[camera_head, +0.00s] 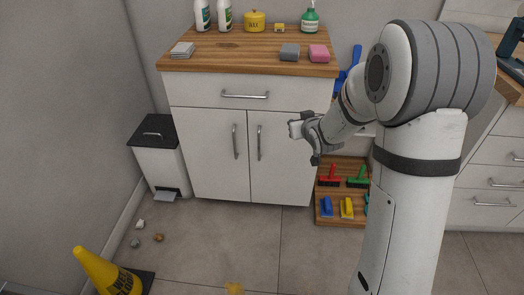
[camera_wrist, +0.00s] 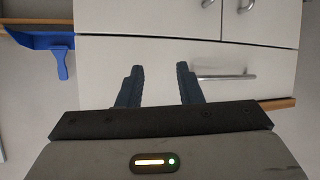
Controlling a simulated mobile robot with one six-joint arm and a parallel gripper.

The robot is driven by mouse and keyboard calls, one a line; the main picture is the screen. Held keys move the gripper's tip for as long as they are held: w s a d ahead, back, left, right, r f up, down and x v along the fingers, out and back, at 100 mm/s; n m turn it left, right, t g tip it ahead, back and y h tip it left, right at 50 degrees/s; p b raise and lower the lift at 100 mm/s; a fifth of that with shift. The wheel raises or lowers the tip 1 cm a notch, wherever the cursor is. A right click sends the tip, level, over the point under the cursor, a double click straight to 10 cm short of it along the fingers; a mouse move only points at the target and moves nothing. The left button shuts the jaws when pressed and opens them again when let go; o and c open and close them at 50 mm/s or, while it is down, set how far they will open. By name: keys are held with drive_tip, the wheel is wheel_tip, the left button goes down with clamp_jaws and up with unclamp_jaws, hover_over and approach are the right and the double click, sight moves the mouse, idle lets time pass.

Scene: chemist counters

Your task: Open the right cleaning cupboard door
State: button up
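The white cupboard's right door (camera_head: 283,170) is closed, flush beside the left door (camera_head: 220,160). Its upright metal handle (camera_head: 259,143) is near the seam between the doors. My gripper (camera_head: 303,143) is in front of the right part of the right door, to the right of the handle and apart from it. The wrist view is upside down relative to the head view. There, my gripper (camera_wrist: 158,74) is open, with nothing between its fingers. The right door (camera_wrist: 145,20) is at the top, with its handle (camera_wrist: 207,3) cut off by the edge.
A closed drawer (camera_head: 240,92) is above the doors, under a wooden worktop (camera_head: 215,48) holding bottles and sponges. A pedal bin (camera_head: 160,160) stands left. A low wooden shelf with brushes (camera_head: 328,205) is right.

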drive_tip(key=w+a+f+n+t+y+b, duration=0.1)
drive_tip(key=w+a+f+y+b, duration=0.15)
drive_tip(key=f, duration=0.45)
drive_tip(key=w+a+f+t+y+b, duration=0.1)
drive_tip(key=a+f+y+b, duration=0.2)
drive_tip(key=f, duration=0.4)
drive_tip(key=w+a+f+n+t+y+b, duration=0.1)
drive_tip(key=a+f+b, duration=0.25)
drive_tip(key=f, duration=0.35)
drive_tip(key=b+x, duration=0.3)
drive_tip(key=x, duration=0.4)
drive_tip(key=shift+w+a+r, duration=0.2)
drive_tip(key=shift+w+a, duration=0.05)
drive_tip(key=shift+w, duration=0.1)
drive_tip(key=shift+c, duration=0.3)
clamp_jaws()
